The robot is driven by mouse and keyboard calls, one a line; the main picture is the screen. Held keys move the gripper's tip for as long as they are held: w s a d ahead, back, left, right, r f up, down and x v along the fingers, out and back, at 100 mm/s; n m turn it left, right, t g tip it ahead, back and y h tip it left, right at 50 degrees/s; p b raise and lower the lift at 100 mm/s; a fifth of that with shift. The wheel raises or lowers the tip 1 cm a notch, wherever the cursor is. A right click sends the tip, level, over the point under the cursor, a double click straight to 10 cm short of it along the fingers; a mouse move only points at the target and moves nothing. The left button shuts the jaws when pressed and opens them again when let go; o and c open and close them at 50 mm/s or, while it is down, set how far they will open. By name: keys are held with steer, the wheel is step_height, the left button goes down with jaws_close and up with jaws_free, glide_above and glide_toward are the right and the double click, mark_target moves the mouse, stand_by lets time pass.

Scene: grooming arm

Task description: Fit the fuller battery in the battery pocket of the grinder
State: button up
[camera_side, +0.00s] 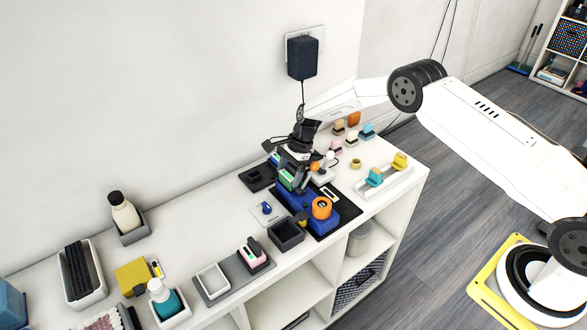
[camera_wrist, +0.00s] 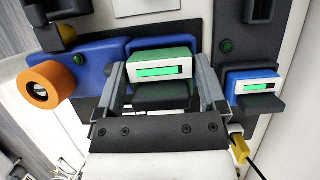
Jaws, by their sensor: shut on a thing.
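My gripper (camera_wrist: 166,90) is shut on a green battery (camera_wrist: 160,55) with a white front and a lit green bar; it also shows in the side view (camera_side: 286,180). The blue grinder (camera_wrist: 97,62) with its orange wheel (camera_wrist: 40,86) lies on a dark mat in the side view (camera_side: 296,212). The green battery is at the grinder's end, with blue housing behind it. Whether it is seated in the pocket or just above cannot be told.
A dark open box (camera_side: 286,235) stands in front of the grinder. A dark pad (camera_side: 257,178) lies behind it to the left. A white rail with teal and yellow blocks (camera_side: 384,180) is on the right. Bottles and trays fill the left of the white top.

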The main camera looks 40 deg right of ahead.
steer(key=shift+f, duration=0.65)
steer(key=o, duration=1.1)
steer(key=shift+c, duration=0.2)
steer(key=shift+r, duration=0.1)
steer(key=v, duration=0.7)
steer(key=shift+d+r, duration=0.25)
steer(key=shift+r, duration=0.1)
steer(key=s+d+r+n+t+h, duration=0.1)
steer(key=s+r+n+h, duration=0.2)
steer(key=s+r+n, duration=0.8)
steer(key=s+d+n+t+h, duration=0.1)
steer(key=s+n, duration=0.6)
steer(key=s, duration=1.3)
steer(key=shift+d+r+t, duration=0.2)
steer(key=shift+r+t, duration=0.1)
steer(key=shift+r, duration=0.05)
